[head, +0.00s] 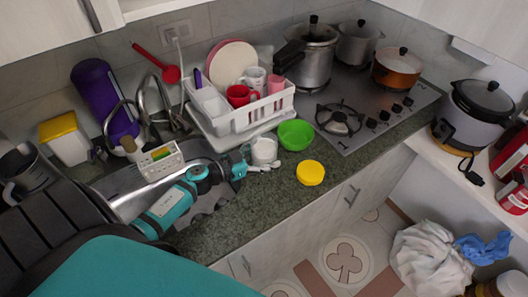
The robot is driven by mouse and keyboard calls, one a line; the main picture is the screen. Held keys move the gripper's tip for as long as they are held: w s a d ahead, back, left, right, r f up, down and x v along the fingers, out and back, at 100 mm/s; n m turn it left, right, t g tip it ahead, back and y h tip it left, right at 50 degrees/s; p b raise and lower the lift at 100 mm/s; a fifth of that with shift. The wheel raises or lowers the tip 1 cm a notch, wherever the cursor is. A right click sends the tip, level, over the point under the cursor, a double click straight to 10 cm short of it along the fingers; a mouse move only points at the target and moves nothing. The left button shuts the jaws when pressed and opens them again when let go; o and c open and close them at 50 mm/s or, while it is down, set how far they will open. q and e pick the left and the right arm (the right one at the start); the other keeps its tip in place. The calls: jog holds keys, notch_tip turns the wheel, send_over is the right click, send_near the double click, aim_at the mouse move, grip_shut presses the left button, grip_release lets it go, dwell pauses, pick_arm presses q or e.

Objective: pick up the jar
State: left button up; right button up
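A small whitish, jar-like container (264,150) stands upright on the green-grey counter, left of the green bowl. A low, round yellow container or lid (310,172) sits on the counter to its right. I cannot tell for sure which of the two is the jar. My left arm reaches in over the sink, and my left gripper (238,166) is just left of the whitish container. Its fingers are small and partly hidden, so their opening and any contact are unclear. My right gripper is not in view.
A green bowl (296,135) and a white dish rack (245,113) stand behind. Small white items (266,168) lie in front of the whitish container. The stove (375,110) with pots is at the back right. The counter around the yellow thing is clear up to its front edge.

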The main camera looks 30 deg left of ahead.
pick_arm(q)
jog(key=c, duration=1.1)
jog(key=shift+w+r, duration=0.1)
jog(key=shift+c, duration=0.5)
